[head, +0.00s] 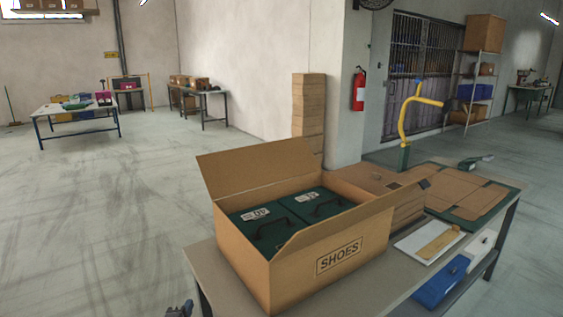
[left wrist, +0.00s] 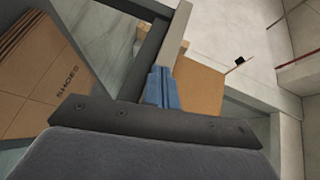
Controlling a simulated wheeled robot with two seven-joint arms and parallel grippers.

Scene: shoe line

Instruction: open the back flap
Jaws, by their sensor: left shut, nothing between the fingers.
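An open cardboard carton (head: 240,248) printed SHOES stands on the near table. Its back flap (head: 265,165) stands up along the far edge and leans outward. The near flap (head: 340,225) is also raised, slanting along the front edge. Two dark green boxes (head: 262,226) with black handles and white labels sit inside. My left gripper (head: 180,309) is low at the bottom edge of the head view, left of the carton and apart from it. In the left wrist view its fingers (left wrist: 160,88) are together and empty. My right gripper is not in view.
Brown cartons (head: 398,200) stand right behind the open carton. A green mat (head: 510,188) with flat cardboard, a white board (head: 412,243) and a blue bin (head: 440,285) are to the right. A yellow curved stand (head: 403,125) rises behind. Floor at left is clear.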

